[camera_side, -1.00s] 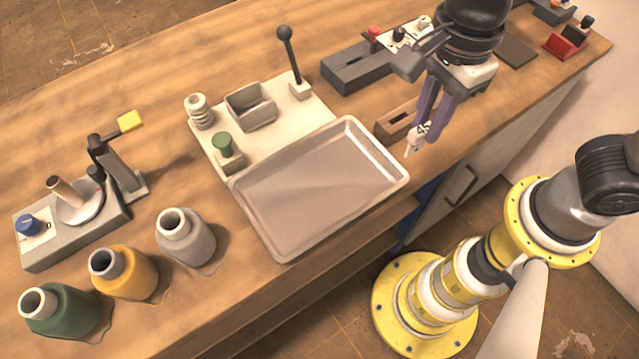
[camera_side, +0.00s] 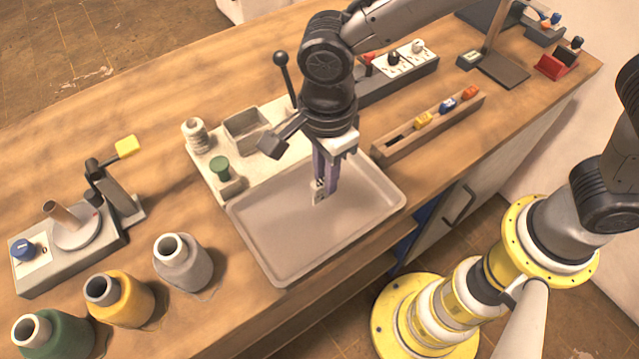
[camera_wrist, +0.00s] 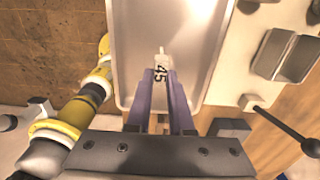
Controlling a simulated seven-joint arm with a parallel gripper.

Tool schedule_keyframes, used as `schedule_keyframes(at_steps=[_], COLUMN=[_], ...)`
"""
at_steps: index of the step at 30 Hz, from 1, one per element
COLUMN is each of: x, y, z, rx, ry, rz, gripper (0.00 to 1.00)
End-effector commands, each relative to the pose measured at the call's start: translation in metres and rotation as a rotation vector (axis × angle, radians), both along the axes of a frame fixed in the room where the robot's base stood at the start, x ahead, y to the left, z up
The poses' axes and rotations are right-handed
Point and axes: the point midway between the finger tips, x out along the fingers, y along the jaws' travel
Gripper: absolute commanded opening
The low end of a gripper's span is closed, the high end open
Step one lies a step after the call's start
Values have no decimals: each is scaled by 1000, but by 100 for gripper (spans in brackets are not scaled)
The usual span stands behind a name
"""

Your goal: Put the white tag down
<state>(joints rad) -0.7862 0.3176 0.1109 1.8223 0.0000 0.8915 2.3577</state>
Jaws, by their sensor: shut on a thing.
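The white tag (camera_side: 318,196) is held at the tips of my gripper (camera_side: 322,184), over the metal tray. In the wrist view the tag (camera_wrist: 160,73) shows a dark "45" and a narrow end pointing away from my gripper (camera_wrist: 161,78). The purple fingers are shut on it. The tray (camera_side: 262,237) is shallow, grey and empty. It also fills the middle of the wrist view (camera_wrist: 130,30). The tag hangs low inside the tray's outline; I cannot tell whether it touches the tray floor.
A wooden rack (camera_side: 391,150) with yellow, blue and red tags stands right of the tray. A pale board with a green knob (camera_side: 219,167), a small square bin (camera_side: 247,127) and a black-knobbed lever (camera_side: 281,60) lies behind it.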

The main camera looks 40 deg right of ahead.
Motion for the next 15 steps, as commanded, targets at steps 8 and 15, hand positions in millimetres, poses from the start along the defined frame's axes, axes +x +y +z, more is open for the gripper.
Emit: schedule_keyframes(at_steps=[8,15], x=[6,7], y=[6,7], z=[-25,-42], rx=[-2,0], ry=[2,-1], rz=[0,0], gripper=[0,0])
